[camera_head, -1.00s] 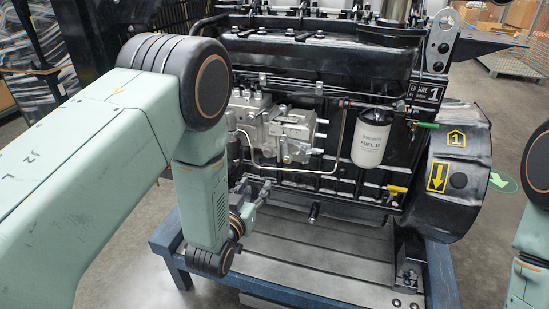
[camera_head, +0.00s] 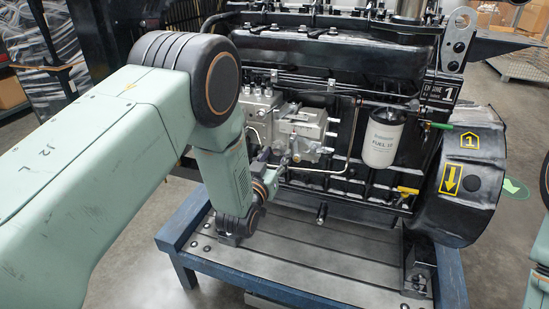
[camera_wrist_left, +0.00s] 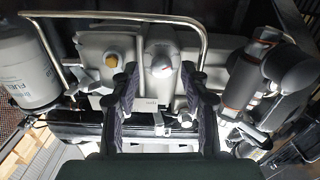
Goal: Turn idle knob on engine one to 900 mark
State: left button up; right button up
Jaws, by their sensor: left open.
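Engine one (camera_head: 330,60) is a black diesel engine with a "1" plate. A grey injection pump (camera_head: 303,128) sits on its near side. My left gripper (camera_head: 280,160) is at the pump's lower part, partly hidden by my forearm. In the left wrist view my left gripper (camera_wrist_left: 159,70) is open, a finger on either side of a round grey knob (camera_wrist_left: 161,58) on the pump. I cannot tell whether the fingers touch it. A small reddish mark shows on the knob; no 900 mark is readable. My right gripper is out of view.
A white fuel filter (camera_head: 382,137) hangs right of the pump and shows in the left wrist view (camera_wrist_left: 25,68). A metal pipe (camera_wrist_left: 120,17) runs close by the pump. A brass-coloured cap (camera_wrist_left: 112,60) is beside the knob. The blue-framed stand (camera_head: 300,278) has clear deck in front.

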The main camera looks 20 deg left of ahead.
pick_arm(q)
jog(key=shift+a, duration=0.1)
jog(key=shift+c, duration=0.4)
grip_shut()
